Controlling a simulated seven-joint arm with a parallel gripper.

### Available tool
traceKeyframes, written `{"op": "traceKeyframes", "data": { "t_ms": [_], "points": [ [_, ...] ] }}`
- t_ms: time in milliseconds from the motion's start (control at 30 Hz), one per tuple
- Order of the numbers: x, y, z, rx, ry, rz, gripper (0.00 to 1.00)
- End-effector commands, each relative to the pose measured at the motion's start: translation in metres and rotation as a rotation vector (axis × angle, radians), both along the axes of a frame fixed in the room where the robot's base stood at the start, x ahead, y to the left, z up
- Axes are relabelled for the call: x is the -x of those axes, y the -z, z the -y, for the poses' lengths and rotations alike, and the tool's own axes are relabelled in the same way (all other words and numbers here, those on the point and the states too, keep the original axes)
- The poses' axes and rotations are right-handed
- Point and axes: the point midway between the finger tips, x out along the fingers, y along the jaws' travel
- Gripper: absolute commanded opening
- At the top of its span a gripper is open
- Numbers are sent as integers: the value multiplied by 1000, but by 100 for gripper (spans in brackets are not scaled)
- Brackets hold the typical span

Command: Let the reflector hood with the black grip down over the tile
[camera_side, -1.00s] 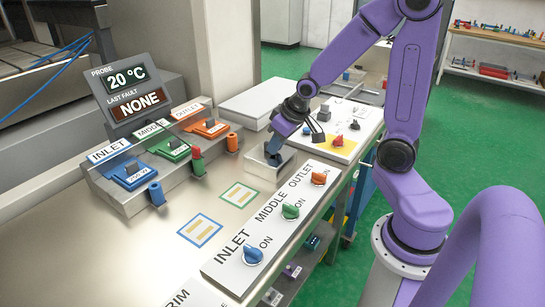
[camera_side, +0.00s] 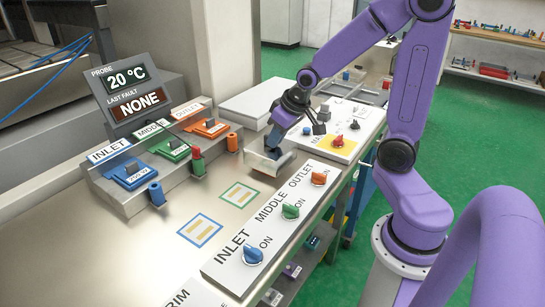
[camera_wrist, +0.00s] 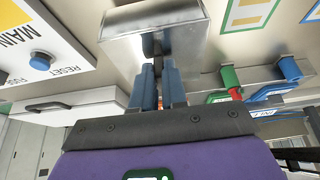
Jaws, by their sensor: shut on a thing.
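The reflector hood (camera_side: 266,162) is a shiny metal box, held tilted above the steel table beyond the green-framed marking in the side view. Its black grip (camera_wrist: 153,43) shows between the blue fingers of my gripper (camera_wrist: 158,72) in the wrist view. In the side view my gripper (camera_side: 274,140) is shut on this grip from above. The hood (camera_wrist: 183,45) fills the upper middle of the wrist view. I cannot make out a tile for certain; the hood hides part of the table.
Blue-framed (camera_side: 200,230) and green-framed (camera_side: 239,194) markings lie on the table. A white knob panel (camera_side: 270,228) runs along the right edge. The sloped switch console (camera_side: 165,165) with upright coloured plugs stands at left. A display (camera_side: 127,92) reads 20 °C and NONE.

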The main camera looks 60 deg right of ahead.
Motion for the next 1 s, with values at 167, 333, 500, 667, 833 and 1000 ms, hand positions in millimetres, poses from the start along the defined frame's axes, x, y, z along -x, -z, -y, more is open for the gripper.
{"op": "traceKeyframes", "data": {
  "t_ms": [167, 333, 500, 667, 833, 1000],
  "points": [
    [0, -7, 0, -1, -2, 4, 0],
    [0, -13, 0, 0, -1, 2, 0],
    [-1, -19, 0, 0, 0, 3, 0],
    [-1, -24, 0, 0, 1, 3, 0],
    [0, -30, 0, -1, 0, 3, 0],
    [0, -34, 0, -1, 0, 2, 0]
  ]
}}
